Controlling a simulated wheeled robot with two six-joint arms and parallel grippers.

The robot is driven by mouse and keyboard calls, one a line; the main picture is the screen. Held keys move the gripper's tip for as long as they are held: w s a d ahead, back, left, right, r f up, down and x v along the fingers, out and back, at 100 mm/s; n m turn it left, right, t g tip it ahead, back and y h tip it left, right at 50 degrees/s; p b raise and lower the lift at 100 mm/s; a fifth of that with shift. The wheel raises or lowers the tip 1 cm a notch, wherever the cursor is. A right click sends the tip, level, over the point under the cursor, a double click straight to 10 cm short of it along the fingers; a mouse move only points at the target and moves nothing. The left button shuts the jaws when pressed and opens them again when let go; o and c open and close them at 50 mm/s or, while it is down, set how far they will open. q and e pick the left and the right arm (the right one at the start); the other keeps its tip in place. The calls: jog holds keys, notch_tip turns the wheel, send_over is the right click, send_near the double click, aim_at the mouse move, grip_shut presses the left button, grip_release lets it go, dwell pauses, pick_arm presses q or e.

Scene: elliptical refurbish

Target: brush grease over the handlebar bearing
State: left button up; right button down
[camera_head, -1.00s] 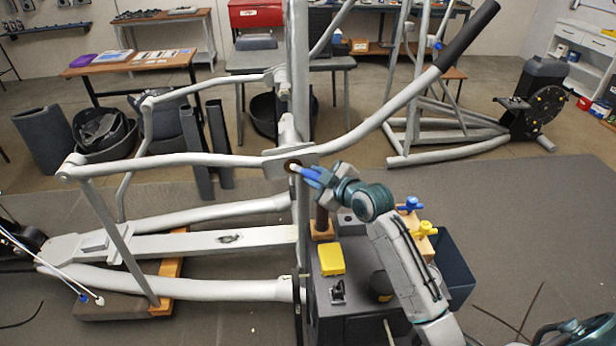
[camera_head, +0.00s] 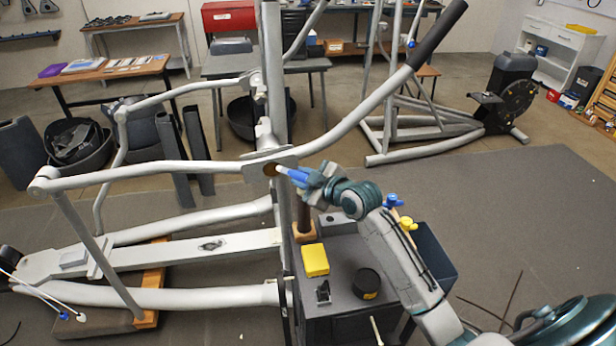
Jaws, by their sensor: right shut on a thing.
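The handlebar bearing (camera_head: 270,169) is a brownish round spot in the grey bracket at the handlebar pivot, in the middle of the view. My right gripper (camera_head: 303,177) is shut on a blue-handled brush (camera_head: 295,175). The brush's pale tip points left and lies at or very close to the bearing; I cannot tell whether it touches. The grey handlebar (camera_head: 375,95) rises from the bracket to a black grip at the upper right. My left gripper is not in view.
A dark cart (camera_head: 338,255) below the bearing carries a yellow block (camera_head: 315,260), a round black tin (camera_head: 366,283) and a small black part. A dark blue bin (camera_head: 436,262) hangs at its right. The machine's post (camera_head: 274,70) stands behind the bracket. Floor at right is open.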

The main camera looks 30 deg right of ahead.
jog(key=a, duration=0.2)
jog(key=w+a, duration=0.1)
jog(key=a, duration=0.1)
jog(key=shift+w+a+p, duration=0.15)
jog(key=shift+a+p, duration=0.15)
jog(key=shift+a, duration=0.05)
dwell(0.3)
jog(key=s+a+p, duration=0.1)
jog(key=s+p, duration=0.1)
jog(key=s, duration=0.3)
jog(key=shift+s+a, duration=0.3)
jog(key=shift+s, duration=0.1)
jog(key=s, duration=0.1)
jog(key=s+p, duration=0.1)
jog(key=s, duration=0.1)
jog(key=shift+a, duration=0.4)
jog(key=shift+w, duration=0.15)
dwell(0.5)
